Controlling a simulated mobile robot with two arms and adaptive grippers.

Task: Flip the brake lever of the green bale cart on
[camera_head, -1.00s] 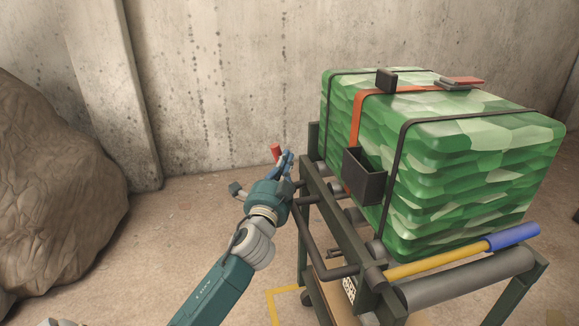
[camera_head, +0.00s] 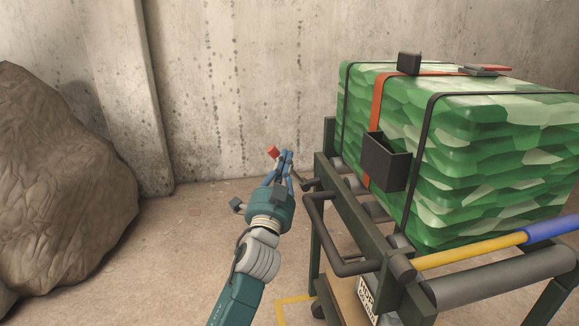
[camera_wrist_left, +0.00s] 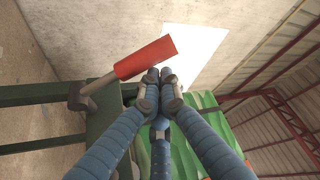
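In the left wrist view the red grip (camera_wrist_left: 146,58) lies tilted across, just beyond the fingertips. My left gripper (camera_head: 285,155) is at the lever, its blue fingers drawn together with nothing seen between them. In the left wrist view its fingertips (camera_wrist_left: 161,76) meet close beside the grip's right end. I cannot tell whether they touch it. My right gripper is out of view.
The dark green cart frame (camera_head: 350,213) carries a strapped green bale (camera_head: 490,150). A black open box (camera_head: 386,163) hangs on its side. A yellow bar with a blue end (camera_head: 470,248) lies along the near side. A large brown rock (camera_head: 60,190) is at left; floor between is clear.

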